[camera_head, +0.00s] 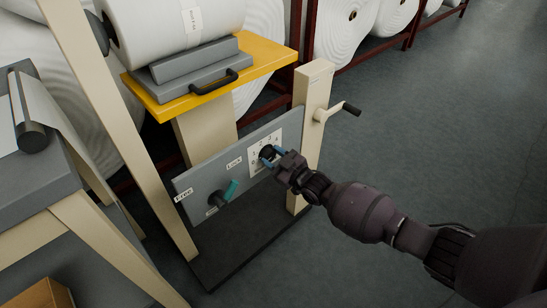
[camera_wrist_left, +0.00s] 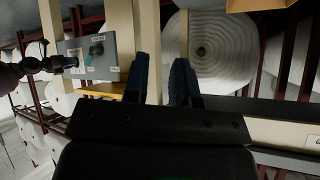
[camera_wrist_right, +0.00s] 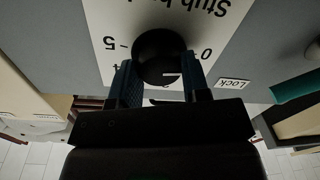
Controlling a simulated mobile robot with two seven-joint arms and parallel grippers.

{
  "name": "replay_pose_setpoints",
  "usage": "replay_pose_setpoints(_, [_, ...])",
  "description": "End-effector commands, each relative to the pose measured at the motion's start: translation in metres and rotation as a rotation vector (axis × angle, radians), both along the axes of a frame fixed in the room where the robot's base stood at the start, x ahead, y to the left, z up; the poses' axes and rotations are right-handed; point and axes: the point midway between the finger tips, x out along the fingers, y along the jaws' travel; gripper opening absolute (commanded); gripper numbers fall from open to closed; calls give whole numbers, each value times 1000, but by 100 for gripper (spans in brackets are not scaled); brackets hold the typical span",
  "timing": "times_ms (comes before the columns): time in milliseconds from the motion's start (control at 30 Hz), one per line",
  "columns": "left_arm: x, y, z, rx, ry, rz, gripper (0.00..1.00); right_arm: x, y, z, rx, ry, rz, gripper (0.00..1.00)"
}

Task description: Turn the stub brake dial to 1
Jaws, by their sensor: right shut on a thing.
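The stub brake dial (camera_wrist_right: 158,50) is a round black knob on a white plate (camera_wrist_right: 228,20) with numbers around it; the plate is upside down in the right wrist view. A pale mark shows on the knob's lower side, but I cannot tell which number it points to. My right gripper (camera_head: 272,154) is shut on the dial, one blue finger on each side; its fingers also show in the right wrist view (camera_wrist_right: 158,85). My left gripper (camera_wrist_left: 161,80) shows only in the left wrist view, its two fingers apart with nothing between them.
The grey panel (camera_head: 250,188) also carries a teal-handled lever (camera_head: 229,191) and small labels, one reading LOCK. A crank handle (camera_head: 350,109) sticks out from the cream post on the right. A yellow platform (camera_head: 270,60) bears a white roll (camera_head: 160,25). Floor at right is clear.

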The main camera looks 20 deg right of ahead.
Motion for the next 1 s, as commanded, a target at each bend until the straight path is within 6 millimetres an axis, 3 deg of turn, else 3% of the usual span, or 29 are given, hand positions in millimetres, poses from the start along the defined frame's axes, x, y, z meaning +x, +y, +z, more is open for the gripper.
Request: replay_pose_setpoints(1000, [4,-2,0,13,-12,-17,25,-1,-1,-2,588,215,0,19])
